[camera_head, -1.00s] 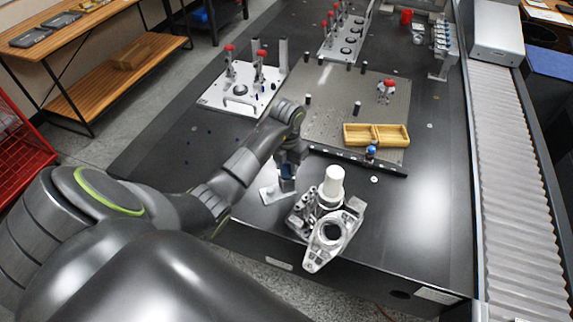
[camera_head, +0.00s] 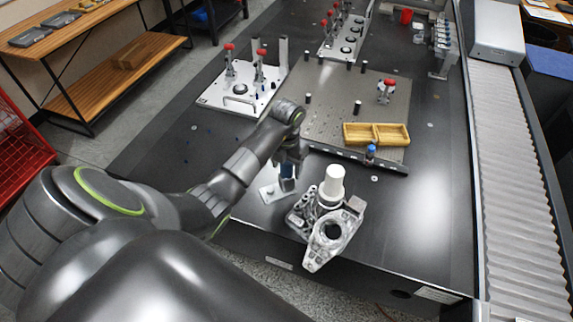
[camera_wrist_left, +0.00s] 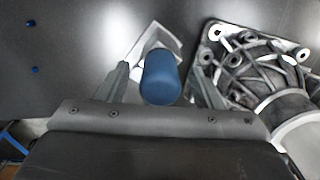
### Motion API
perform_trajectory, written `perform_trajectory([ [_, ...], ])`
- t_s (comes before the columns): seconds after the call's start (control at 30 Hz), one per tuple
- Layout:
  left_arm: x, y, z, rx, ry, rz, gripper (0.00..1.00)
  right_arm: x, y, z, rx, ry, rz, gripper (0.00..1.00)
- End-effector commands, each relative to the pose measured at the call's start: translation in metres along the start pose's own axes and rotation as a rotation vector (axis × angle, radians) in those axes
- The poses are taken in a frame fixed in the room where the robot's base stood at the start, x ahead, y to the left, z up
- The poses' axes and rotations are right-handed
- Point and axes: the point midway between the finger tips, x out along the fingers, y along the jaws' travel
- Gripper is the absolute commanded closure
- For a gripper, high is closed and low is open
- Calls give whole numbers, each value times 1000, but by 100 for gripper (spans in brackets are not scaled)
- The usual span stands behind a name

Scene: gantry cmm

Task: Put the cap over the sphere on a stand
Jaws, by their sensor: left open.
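A blue cylindrical cap (camera_wrist_left: 160,77) stands between the fingers of my left gripper (camera_wrist_left: 158,85) in the left wrist view. The fingers are open, with a gap on each side of the cap. Behind the cap is a pale plate (camera_wrist_left: 157,40), likely the foot of the stand. In the head view the cap (camera_head: 287,185) shows below my left gripper (camera_head: 289,160), above the stand's pale foot (camera_head: 268,193). No sphere is visible; I cannot tell whether it is under the cap. My right gripper is not in view.
A grey metal casting (camera_head: 330,232) with a white cylinder (camera_head: 334,180) stands close on the right. Behind are a yellow two-part tray (camera_head: 376,126), a blue-topped post (camera_head: 371,152) and a metal plate (camera_head: 330,100). The table's right front is clear.

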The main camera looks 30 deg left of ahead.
Motion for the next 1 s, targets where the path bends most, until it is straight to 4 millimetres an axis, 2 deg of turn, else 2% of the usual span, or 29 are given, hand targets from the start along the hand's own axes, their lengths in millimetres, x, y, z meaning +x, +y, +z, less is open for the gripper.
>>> perform_trajectory([
  [0.17,-3,0,0,0,-1,0,40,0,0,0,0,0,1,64],
  [0.27,-13,0,1,0,-4,1,40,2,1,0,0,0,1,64],
  [0.47,-56,1,2,1,-8,2,40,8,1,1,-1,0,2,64],
  [0.5,-67,1,1,2,-5,2,40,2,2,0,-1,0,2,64],
  [0.6,-85,0,0,0,-1,1,40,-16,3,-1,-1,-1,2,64],
  [1.0,-134,0,0,0,0,0,40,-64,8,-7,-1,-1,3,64],
])
